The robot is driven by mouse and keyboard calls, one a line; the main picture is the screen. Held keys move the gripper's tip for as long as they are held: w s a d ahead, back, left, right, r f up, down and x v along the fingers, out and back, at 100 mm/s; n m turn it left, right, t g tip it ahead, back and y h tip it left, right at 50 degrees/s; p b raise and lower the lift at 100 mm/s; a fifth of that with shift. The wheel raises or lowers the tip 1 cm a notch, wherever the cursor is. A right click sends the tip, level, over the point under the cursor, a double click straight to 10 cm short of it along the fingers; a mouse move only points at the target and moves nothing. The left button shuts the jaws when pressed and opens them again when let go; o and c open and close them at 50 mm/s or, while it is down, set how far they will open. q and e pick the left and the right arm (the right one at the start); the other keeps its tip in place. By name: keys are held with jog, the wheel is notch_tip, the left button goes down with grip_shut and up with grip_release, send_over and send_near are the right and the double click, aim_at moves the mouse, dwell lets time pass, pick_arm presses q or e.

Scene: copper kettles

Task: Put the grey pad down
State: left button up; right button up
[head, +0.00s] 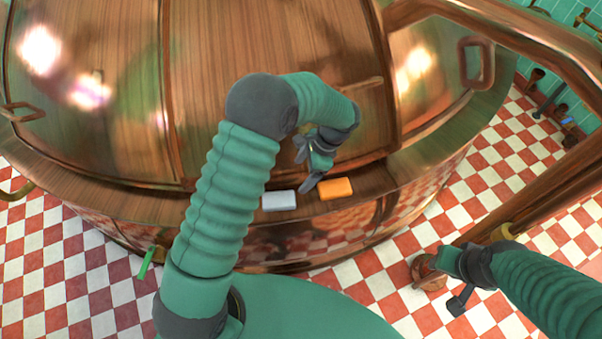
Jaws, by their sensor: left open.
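The grey pad (279,200) is a small light-grey block. It lies on the copper ledge (385,178) at the foot of the big kettle, near its outer edge. An orange pad (336,188) lies to its right, with a gap between them. My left gripper (304,168) is open and empty, just above and behind the gap between the pads. It appears apart from the grey pad. My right gripper (450,281) is at the lower right, over the floor and away from the pads; its jaw opening is unclear.
The copper kettle (270,50) rises right behind the ledge. A copper pipe (530,205) crosses the right side. A small copper object (427,272) shows beside my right gripper. A green-handled thing (147,262) is at the lower left. The checkered floor (60,270) is far below.

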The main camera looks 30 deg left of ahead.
pick_arm(q)
jog(key=s+r+n+t+h, duration=0.3)
jog(key=s+r+n, duration=0.5)
jog(key=s+n, duration=0.3)
jog(key=s+t, duration=0.1)
jog(key=s, duration=0.1)
jog(key=shift+s+d+r+n+t+h, duration=0.2)
jog(key=shift+s+d+n+t+h, duration=0.1)
jog(key=shift+s+t+h, duration=0.1)
pick_arm(e)
jog(key=shift+s+a+r, duration=0.1)
jog(key=shift+a, duration=0.2)
pick_arm(q)
jog(key=shift+w, duration=0.1)
jog(key=shift+d, duration=0.1)
pick_arm(e)
jog(key=shift+d, duration=0.1)
pick_arm(q)
jog(key=shift+o, duration=0.4)
